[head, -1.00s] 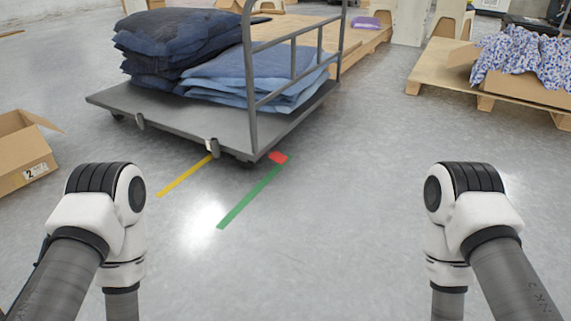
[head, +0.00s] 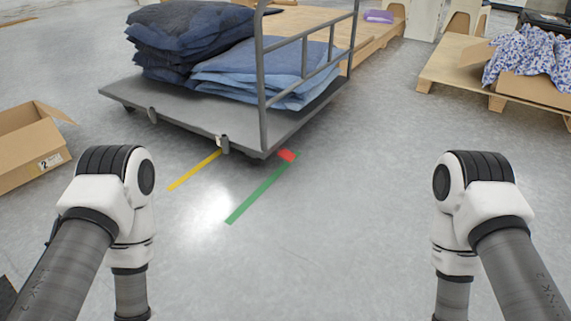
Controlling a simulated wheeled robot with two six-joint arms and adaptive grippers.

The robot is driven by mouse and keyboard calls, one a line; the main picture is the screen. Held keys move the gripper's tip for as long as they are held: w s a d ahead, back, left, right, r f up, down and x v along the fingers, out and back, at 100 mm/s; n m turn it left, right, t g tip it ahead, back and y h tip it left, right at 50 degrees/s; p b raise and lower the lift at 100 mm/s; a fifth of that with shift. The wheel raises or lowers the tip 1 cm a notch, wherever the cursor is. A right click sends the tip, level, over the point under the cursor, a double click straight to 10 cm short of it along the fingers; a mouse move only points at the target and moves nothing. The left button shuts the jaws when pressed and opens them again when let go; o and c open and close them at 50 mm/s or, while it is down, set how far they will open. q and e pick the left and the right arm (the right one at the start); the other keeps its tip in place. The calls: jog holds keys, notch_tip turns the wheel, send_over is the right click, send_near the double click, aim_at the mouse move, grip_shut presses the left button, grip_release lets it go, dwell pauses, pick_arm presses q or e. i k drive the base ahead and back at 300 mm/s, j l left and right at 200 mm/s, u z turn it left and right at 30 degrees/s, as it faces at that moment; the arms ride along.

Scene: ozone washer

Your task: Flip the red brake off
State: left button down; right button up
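A small red piece (head: 287,155), perhaps the brake, shows at the near right corner of a grey platform cart (head: 180,122). It sits low, by the far end of a green floor strip. I cannot tell whether it is a pedal or which way it is set. The cart has an upright tube handle (head: 262,85) on its right side. It carries dark blue folded cloth (head: 180,45) and lighter blue folded cloth (head: 255,75). My two arms are at the lower left and lower right, well apart from the cart. Both grippers are below the picture.
Green (head: 255,197) and yellow (head: 195,170) strips lie on the floor before the cart. An open cardboard box (head: 25,150) stands at the left. A wooden pallet (head: 465,72) with a box of patterned cloth (head: 528,60) is at the right. The middle floor is clear.

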aim_at(286, 155)
jog(key=i+l+u, duration=0.35)
jog(key=i+l, duration=0.3)
jog(key=i, duration=0.3)
jog(key=i+l+u, duration=0.4)
jog(key=i+l, duration=0.7)
jog(key=l, duration=0.15)
jog(key=i+l, duration=0.2)
jog(key=l+u, duration=0.05)
jog(key=l, duration=0.05)
